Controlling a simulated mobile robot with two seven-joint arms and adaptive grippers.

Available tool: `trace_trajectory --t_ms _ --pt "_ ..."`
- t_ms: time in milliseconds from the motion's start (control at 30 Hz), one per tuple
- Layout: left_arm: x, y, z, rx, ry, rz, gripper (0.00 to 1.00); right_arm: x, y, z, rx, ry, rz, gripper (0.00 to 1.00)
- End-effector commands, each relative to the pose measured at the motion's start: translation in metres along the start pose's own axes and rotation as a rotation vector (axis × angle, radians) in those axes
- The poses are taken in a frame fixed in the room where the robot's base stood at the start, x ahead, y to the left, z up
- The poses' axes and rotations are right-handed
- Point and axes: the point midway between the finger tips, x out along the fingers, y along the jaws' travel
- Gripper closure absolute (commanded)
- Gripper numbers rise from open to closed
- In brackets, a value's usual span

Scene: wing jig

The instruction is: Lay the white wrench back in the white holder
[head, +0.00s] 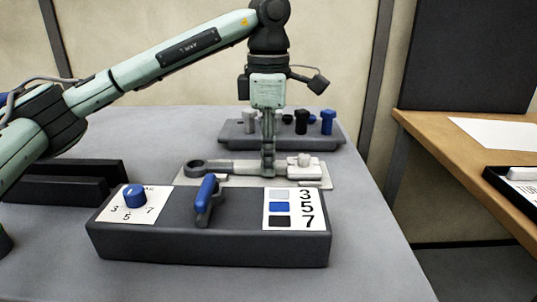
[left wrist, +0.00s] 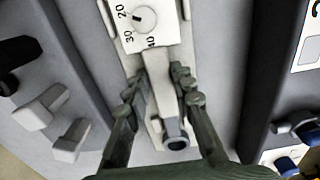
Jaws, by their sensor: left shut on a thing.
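The white wrench (head: 235,166) lies lengthwise along the white holder (head: 318,181) in the head view, its dark ring end at the left. My left gripper (head: 267,172) points straight down and is shut on the wrench's shaft. In the left wrist view the wrench (left wrist: 172,105) runs between the two fingers (left wrist: 160,88), with its dark ring end towards the bottom. A dial plate marked 20, 30, 40 (left wrist: 145,18) shows beyond the fingertips. I cannot tell whether the wrench rests fully on the holder. My right gripper is not in view.
A dark grey box (head: 150,243) with a blue knob, a blue lever and a number card stands in front of the holder. Behind is a grey rack (head: 235,140) with white, black and blue bolts. Dark blocks (head: 75,185) lie at left. The table's right side is clear.

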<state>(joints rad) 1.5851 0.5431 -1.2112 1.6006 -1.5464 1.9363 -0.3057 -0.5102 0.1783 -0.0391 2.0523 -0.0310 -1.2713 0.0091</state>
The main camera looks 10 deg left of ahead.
Motion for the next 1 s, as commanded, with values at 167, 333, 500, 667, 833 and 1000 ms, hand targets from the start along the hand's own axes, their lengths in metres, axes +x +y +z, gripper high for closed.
trace_trajectory --t_ms 167,333,500,667,833,1000 --pt "-0.001 0.000 0.000 0.000 -0.001 0.001 0.68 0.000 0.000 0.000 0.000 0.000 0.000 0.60" --pt "-0.001 0.000 0.000 0.000 -0.001 0.001 0.52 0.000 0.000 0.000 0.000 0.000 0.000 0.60" --pt "-0.001 0.000 0.000 0.000 -0.001 0.000 0.52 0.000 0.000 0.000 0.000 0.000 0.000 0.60" --pt "-0.005 0.000 0.000 0.000 -0.001 0.001 0.52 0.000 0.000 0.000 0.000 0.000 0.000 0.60" --pt "-0.032 0.000 0.001 0.000 -0.003 0.003 0.52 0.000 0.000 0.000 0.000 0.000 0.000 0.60" --pt "-0.071 0.001 0.000 -0.002 -0.002 0.007 0.52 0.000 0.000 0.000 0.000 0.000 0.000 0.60"
